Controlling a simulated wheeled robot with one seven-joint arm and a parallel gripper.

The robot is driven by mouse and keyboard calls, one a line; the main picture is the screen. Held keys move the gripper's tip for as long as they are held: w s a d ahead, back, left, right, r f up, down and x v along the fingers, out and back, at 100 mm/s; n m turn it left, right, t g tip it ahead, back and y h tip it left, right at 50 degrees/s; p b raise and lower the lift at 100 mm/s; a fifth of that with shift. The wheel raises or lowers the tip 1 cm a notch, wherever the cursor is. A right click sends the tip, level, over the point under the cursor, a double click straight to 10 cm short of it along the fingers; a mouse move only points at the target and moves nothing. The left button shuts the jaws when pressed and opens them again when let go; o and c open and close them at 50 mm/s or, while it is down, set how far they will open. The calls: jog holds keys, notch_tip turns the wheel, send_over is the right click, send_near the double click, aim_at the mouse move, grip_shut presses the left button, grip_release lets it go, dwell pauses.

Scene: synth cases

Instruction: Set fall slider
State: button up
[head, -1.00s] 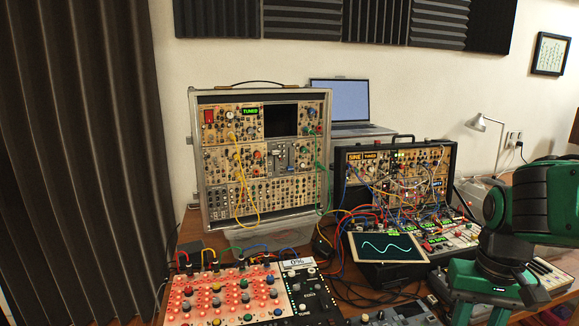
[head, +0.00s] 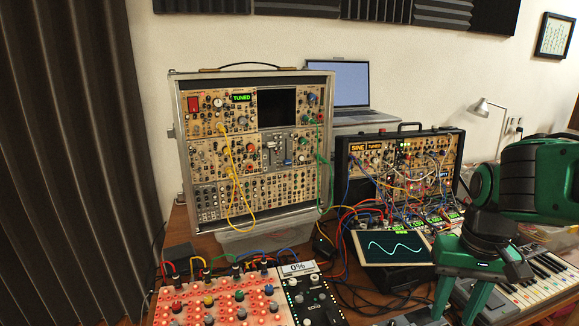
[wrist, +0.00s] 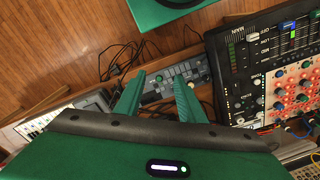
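The large silver-framed synth case (head: 174,125) stands upright on the table, with a yellow and a green cable hanging across its front. A grey panel with small vertical sliders (head: 275,153) sits near the middle of the case. The labels are too small to read, so I cannot tell which slider is fall. My gripper (head: 457,312) is at the lower right, well away from this case and touching nothing that I can see. In the wrist view, my gripper's two green fingers (wrist: 158,92) are apart and empty, pointing at a grey device (wrist: 176,82) below.
A second, black synth case (head: 460,150) with many cables stands right of the silver one. A tilted screen (head: 393,248) shows a sine wave. A red-lit panel (head: 215,300) and a black controller reading 0% (head: 310,300) lie in front. Keyboards (head: 540,285) are at right.

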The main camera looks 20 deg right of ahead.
jog(key=w+f+n+t+h, duration=0.1)
jog(key=w+n+t, duration=0.2)
jog(key=w, duration=0.8)
jog(key=n+t+y, duration=0.4)
jog(key=n+t, duration=0.1)
jog(key=t, duration=1)
send_near(289, 162)
jog(key=w, duration=0.2)
jog(key=w+a, duration=0.1)
jog(key=w, duration=0.5)
jog(key=shift+a+r, duration=0.25)
jog(key=shift+r, duration=0.05)
grip_shut()
